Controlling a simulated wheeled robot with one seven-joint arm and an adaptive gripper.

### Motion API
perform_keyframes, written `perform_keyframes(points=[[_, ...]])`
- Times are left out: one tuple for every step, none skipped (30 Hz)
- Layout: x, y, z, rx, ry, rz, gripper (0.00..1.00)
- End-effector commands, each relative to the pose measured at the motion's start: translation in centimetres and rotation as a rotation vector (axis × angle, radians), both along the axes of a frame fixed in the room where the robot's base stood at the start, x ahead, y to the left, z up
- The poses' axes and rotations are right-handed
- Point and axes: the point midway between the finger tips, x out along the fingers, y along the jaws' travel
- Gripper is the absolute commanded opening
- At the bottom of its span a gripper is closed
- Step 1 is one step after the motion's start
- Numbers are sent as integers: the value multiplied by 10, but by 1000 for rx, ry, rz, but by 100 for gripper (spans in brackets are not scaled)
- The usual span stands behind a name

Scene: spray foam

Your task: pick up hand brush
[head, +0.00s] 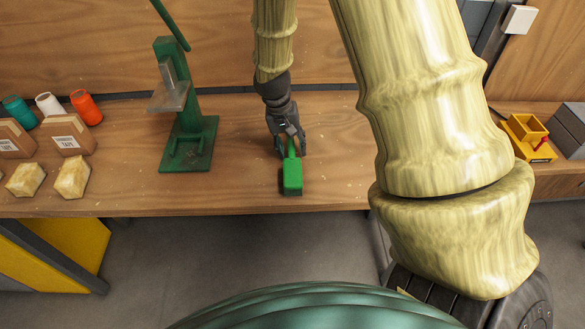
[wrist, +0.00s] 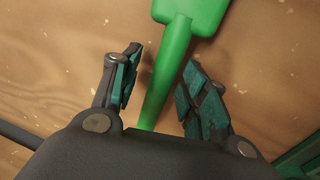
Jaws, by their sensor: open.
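The green hand brush (head: 292,178) lies on the wooden bench near its front edge, with its handle pointing away toward the back. My gripper (head: 290,146) is at the handle from above. In the wrist view, the brush's green handle (wrist: 168,72) runs between the two open fingers of my gripper (wrist: 160,85), and its wider head (wrist: 192,12) is at the top edge. Gaps show between the handle and both fingers. The lower end of the handle is hidden behind my gripper's body.
A green press stand (head: 190,140) stands left of the brush. Further left are tape boxes (head: 67,137), yellowish blocks (head: 73,178) and coloured spools (head: 86,107). A yellow box (head: 528,138) sits far right. The bench (head: 240,190) is clear around the brush.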

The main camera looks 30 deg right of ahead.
Motion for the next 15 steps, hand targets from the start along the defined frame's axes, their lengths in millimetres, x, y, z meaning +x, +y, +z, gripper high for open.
perform_keyframes(points=[[0, 0, 0, 0, 0, 0, 44], [0, 0, 0, 0, 0, 0, 44], [0, 0, 0, 0, 0, 0, 44], [0, 0, 0, 0, 0, 0, 44], [0, 0, 0, 0, 0, 0, 44], [0, 0, 0, 0, 0, 0, 37], [0, 0, 0, 0, 0, 0, 32], [0, 0, 0, 0, 0, 0, 26], [0, 0, 0, 0, 0, 0, 19], [0, 0, 0, 0, 0, 0, 13], [0, 0, 0, 0, 0, 0, 8], [0, 0, 0, 0, 0, 0, 1], [0, 0, 0, 0, 0, 0, 0], [0, 0, 0, 0, 0, 0, 0], [0, 0, 0, 0, 0, 0, 0]])
